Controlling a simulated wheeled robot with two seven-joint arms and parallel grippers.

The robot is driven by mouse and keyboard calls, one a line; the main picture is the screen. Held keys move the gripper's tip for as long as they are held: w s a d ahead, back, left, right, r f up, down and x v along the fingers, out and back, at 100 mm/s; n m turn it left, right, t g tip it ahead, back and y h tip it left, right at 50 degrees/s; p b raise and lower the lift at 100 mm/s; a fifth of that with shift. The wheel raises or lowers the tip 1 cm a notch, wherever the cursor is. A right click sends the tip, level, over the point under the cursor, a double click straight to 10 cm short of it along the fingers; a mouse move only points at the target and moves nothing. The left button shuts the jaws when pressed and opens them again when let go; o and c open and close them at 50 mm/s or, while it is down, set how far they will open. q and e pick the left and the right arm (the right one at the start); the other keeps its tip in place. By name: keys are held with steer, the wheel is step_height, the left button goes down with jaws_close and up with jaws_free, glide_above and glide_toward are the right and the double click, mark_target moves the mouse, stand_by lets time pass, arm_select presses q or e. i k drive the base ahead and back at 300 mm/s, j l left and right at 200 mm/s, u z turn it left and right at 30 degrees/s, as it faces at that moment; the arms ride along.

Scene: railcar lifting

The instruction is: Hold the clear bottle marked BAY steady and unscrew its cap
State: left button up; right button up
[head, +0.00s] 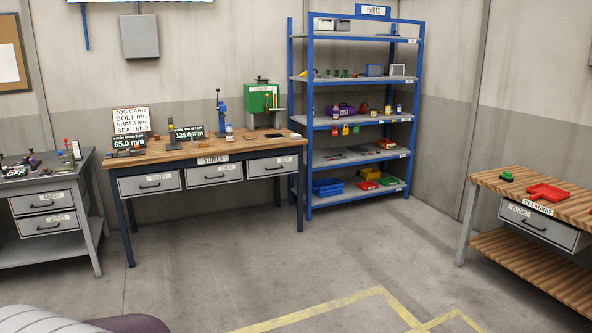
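I cannot pick out a clear bottle marked BAY; any such label is too small to read from here. I cannot tell whether any of these is the one in the task. Neither of my grippers is in view.
The blue PARTS rack (417,75) stands right of the workbench. A grey bench with drawers (45,222) is at the left. A CLEANING bench (565,203) with a red tray (547,193) is at the right. The concrete floor between is clear, with yellow lines.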

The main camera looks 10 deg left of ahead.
mark_target(229, 133)
steer(key=i+j+u, duration=0.3)
steer(key=i, duration=0.4)
steer(key=i+j+u, duration=0.3)
steer(key=i, duration=0.45)
steer(key=i+u, duration=0.3)
steer(key=i, duration=2.3)
steer(key=i+j, duration=0.1)
steer(key=i, duration=1.8)
steer(key=i+z, duration=0.25)
steer(key=i, duration=0.5)
steer(key=i+j+z, duration=0.25)
steer(key=i, duration=0.45)
steer(key=l, duration=0.1)
